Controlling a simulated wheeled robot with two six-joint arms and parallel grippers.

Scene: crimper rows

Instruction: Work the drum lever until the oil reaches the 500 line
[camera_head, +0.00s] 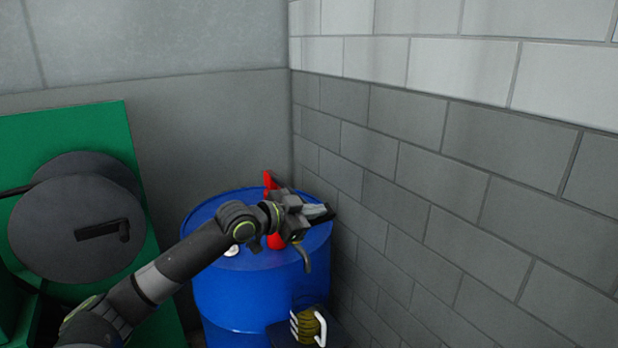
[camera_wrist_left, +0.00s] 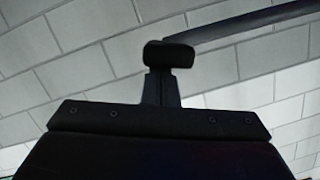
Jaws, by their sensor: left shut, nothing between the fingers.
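A blue drum (camera_head: 240,295) stands in the corner with a red pump (camera_head: 269,181) on top. My left gripper (camera_head: 320,212) is above the drum's right side, in front of the pump, and hides part of it. The gripper is shut and empty. In the left wrist view the closed fingers (camera_wrist_left: 168,55) show with a dark bar (camera_wrist_left: 250,24) running up right behind them; it looks like the lever, and contact is unclear. A curved spout (camera_head: 306,259) hangs over a jug (camera_head: 309,326) with white marks, a white handle and yellow-brown oil. The 500 line cannot be read.
The jug is on a dark stand (camera_head: 340,335) before the drum. A block wall (camera_head: 450,180) rises close on the right. A green machine (camera_head: 100,120) with dark round discs (camera_head: 65,235) stands at left. A white cap (camera_head: 232,250) is on the drum top.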

